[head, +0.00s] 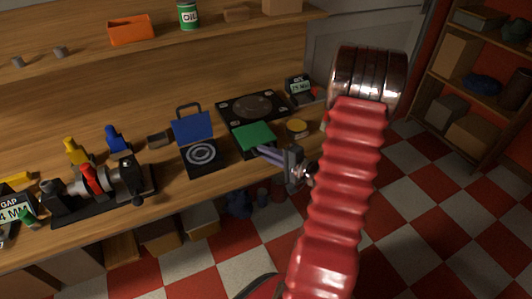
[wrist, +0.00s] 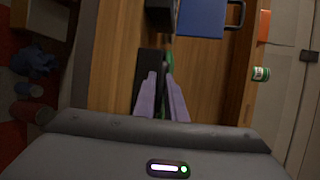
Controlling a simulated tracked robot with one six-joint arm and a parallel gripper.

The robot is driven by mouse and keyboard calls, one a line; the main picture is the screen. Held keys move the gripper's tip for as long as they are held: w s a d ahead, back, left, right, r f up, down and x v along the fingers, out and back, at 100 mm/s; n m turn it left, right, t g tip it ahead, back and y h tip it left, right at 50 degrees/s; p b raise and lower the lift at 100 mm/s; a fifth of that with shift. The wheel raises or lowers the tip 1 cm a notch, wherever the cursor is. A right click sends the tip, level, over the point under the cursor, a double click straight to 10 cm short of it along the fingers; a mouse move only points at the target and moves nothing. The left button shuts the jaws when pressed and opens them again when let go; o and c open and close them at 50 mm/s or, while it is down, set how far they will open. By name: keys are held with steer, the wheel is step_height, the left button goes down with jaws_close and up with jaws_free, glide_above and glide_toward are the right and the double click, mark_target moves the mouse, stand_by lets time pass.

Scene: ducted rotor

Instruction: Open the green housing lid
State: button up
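The green housing lid (head: 256,137) is on the bench in the head view, over a dark base. My gripper (head: 260,151) has two pale purple fingers pointing at the lid's near edge. In the wrist view the fingers (wrist: 161,75) stand a narrow gap apart, with a little green of the lid (wrist: 168,55) seen beyond and between them. A dark base (wrist: 147,65) lies beside the fingers there. No lid handle shows clearly, so I cannot tell whether the fingers hold it. The lid's exact tilt is also unclear.
A blue lid (head: 193,127) with a handle stands raised left of the green one, above a dark base with a ringed disc (head: 202,154). A black plate (head: 253,107) lies behind. A yellow disc (head: 297,126) is to the right. A clamp-like machine (head: 98,185) stands left.

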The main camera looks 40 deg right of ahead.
jaws_close()
steer(key=shift+s, duration=0.1)
stand_by(0.3)
